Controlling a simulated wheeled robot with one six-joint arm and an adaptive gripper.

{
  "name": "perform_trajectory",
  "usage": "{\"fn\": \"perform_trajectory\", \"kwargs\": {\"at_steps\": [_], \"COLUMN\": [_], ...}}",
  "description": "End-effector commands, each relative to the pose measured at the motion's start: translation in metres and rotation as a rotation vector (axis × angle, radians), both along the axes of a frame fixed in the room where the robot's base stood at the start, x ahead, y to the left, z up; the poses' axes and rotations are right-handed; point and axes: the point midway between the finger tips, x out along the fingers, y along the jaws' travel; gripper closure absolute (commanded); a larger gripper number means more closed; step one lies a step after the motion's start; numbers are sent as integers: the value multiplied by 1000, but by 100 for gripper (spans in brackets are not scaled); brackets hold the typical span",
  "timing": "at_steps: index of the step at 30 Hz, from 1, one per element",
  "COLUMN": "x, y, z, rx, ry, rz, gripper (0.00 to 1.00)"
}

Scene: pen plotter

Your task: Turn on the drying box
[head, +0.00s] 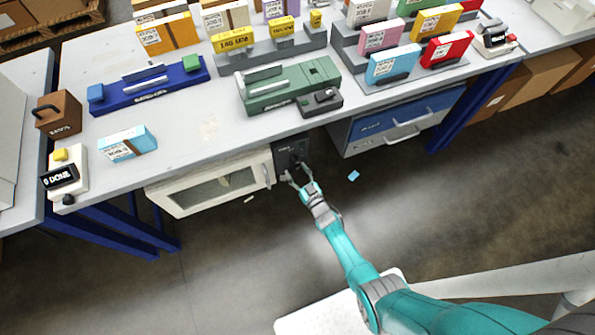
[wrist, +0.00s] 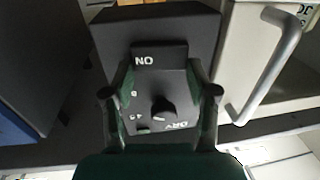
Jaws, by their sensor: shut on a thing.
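The drying box (head: 168,204) is a white cabinet with a windowed door, hung under the table. Its black control unit (head: 291,148) sits at its right side. In the wrist view the unit (wrist: 155,22) appears upside down, with a display (wrist: 159,58) that reads ON and a panel marked DRY. A dark knob (wrist: 163,109) stands on that panel. My gripper (head: 300,178) is at the front of the unit. In the wrist view my gripper (wrist: 161,93) has a finger on each side of the knob; it is shut on it, though the contact itself is not clear.
The door handle (wrist: 270,65) is close beside my gripper. A blue-grey drawer unit (head: 385,128) hangs to the right, under the table (head: 215,122). A small blue piece (head: 353,175) lies on the floor. The floor in front is mostly clear.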

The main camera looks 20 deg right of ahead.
Motion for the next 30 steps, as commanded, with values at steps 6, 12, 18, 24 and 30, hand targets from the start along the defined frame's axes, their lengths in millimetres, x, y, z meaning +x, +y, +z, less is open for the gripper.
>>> {"fn": "perform_trajectory", "kwargs": {"at_steps": [6,12,18,24,30], "x": [2,2,4,4,4], "y": [4,7,10,12,13], "z": [3,4,4,5,4], "rx": [2,3,5,5,3], "ry": [-7,-9,-10,-10,-8], "rz": [-74,-143,-212,-285,-340], "gripper": [77,77,77,77,77]}}
